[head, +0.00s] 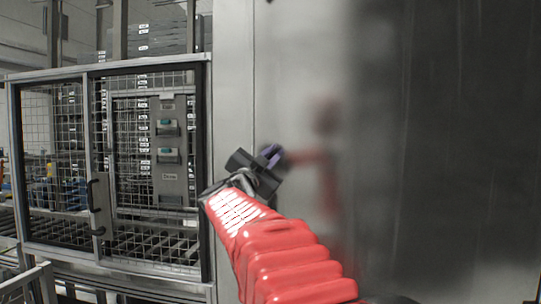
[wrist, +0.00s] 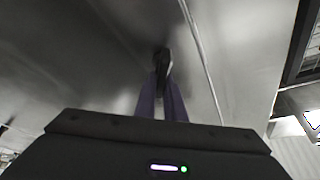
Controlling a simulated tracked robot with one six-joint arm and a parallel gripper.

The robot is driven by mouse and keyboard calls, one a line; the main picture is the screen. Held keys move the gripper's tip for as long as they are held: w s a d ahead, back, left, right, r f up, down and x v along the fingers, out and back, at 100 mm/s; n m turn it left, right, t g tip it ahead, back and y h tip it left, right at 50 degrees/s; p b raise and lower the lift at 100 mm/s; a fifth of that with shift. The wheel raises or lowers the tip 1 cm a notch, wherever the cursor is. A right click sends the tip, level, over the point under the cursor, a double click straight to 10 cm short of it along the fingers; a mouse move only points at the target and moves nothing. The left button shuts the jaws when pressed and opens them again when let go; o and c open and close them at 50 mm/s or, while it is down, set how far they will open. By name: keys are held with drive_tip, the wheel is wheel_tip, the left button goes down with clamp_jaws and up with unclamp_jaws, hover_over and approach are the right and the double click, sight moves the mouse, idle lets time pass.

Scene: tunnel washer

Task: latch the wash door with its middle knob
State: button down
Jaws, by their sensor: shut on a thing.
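The wash door is a large smooth grey metal panel (head: 310,60), which fills the right of the head view and the left of the wrist view (wrist: 70,60). A thin seam (wrist: 208,65) runs beside the knob. The dark middle knob (wrist: 162,58) stands on the panel close to this seam. My gripper (head: 272,155) reaches the panel, and its purple fingers (wrist: 161,100) are shut on the knob in the wrist view. In the head view the knob is hidden by the gripper. I cannot tell the knob's exact turn.
A framed mesh cage door (head: 97,180) with dark handles stands at the left. A control panel (head: 170,150) shows behind its mesh. A low metal rail (head: 28,285) is at the bottom left. A small dark fitting (head: 269,1) shows at the top edge, above my gripper.

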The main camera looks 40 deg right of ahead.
drive_tip(key=m+g, duration=0.1)
drive_tip(key=m, duration=0.1)
drive_tip(key=m+g, duration=0.1)
drive_tip(key=m, duration=0.1)
drive_tip(key=m+g, duration=0.1)
drive_tip(key=m, duration=0.2)
drive_tip(key=shift+s+d+f+y, duration=0.3)
drive_tip(key=m+y, duration=0.1)
drive_tip(key=m, duration=0.1)
drive_tip(key=f+m+g, duration=0.1)
drive_tip(key=m, duration=0.2)
drive_tip(key=shift+s+d+y, duration=0.1)
drive_tip(key=shift+y, duration=0.3)
drive_tip(key=shift+f, duration=0.15)
drive_tip(key=c, duration=2.2)
unclamp_jaws()
drive_tip(key=o, duration=0.4)
drive_tip(key=shift+c, duration=0.2)
drive_tip(key=shift+r, duration=0.2)
